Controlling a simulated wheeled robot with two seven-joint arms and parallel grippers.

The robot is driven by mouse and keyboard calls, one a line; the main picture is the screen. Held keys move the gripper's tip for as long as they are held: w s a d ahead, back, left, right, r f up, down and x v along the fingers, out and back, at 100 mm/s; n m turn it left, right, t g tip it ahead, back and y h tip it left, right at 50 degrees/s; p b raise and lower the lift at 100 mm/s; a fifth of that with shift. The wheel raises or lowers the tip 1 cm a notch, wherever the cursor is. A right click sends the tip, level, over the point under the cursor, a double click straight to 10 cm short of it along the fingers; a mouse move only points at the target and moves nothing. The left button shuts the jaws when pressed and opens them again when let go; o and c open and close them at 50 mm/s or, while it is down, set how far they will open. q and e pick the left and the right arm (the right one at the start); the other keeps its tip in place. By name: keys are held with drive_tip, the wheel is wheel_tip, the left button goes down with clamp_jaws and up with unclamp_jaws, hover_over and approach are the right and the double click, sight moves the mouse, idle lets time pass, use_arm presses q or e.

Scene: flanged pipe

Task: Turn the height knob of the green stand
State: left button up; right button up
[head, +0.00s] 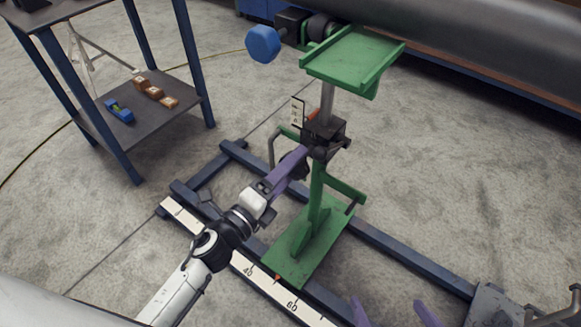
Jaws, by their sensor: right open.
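The green stand (319,195) stands upright on its green base plate, with a green tray (352,55) on a grey post. A black clamp block (335,132) sits around the post at mid-height. The height knob cannot be told apart clearly there. My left gripper (303,155), with purple fingers, reaches up to the near side of the block. Its fingertips are partly hidden against the dark parts, so grip and contact cannot be told. My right gripper (394,312) shows only as two purple fingertips at the bottom edge, spread apart with nothing between them.
A blue floor frame with a white scale (248,270) lies around the stand's base. A dark shelf table (150,125) with small blue and brown items stands at the left. A blue hexagonal head (263,44) and a large grey pipe (480,40) are behind.

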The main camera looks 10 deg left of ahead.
use_arm(q)
drive_tip(key=v, duration=1)
use_arm(e)
drive_tip(key=shift+s, duration=0.2)
use_arm(q)
drive_tip(key=shift+f, duration=0.1)
use_arm(e)
drive_tip(key=shift+w, duration=0.1)
use_arm(q)
drive_tip(key=w+d+n, duration=0.3)
drive_tip(key=w+n, duration=0.3)
drive_tip(key=n, duration=0.3)
drive_tip(key=w+d+n+b, duration=0.1)
drive_tip(key=w+d+n, duration=0.1)
drive_tip(key=w+n, duration=0.5)
drive_tip(key=shift+w+d+n+b, duration=0.3)
drive_tip(key=shift+d+n, duration=0.1)
drive_tip(key=shift+n, duration=0.6)
use_arm(e)
drive_tip(key=shift+w+a+f+g, duration=0.4)
drive_tip(key=shift+a+f, duration=0.25)
drive_tip(key=shift+f, duration=0.05)
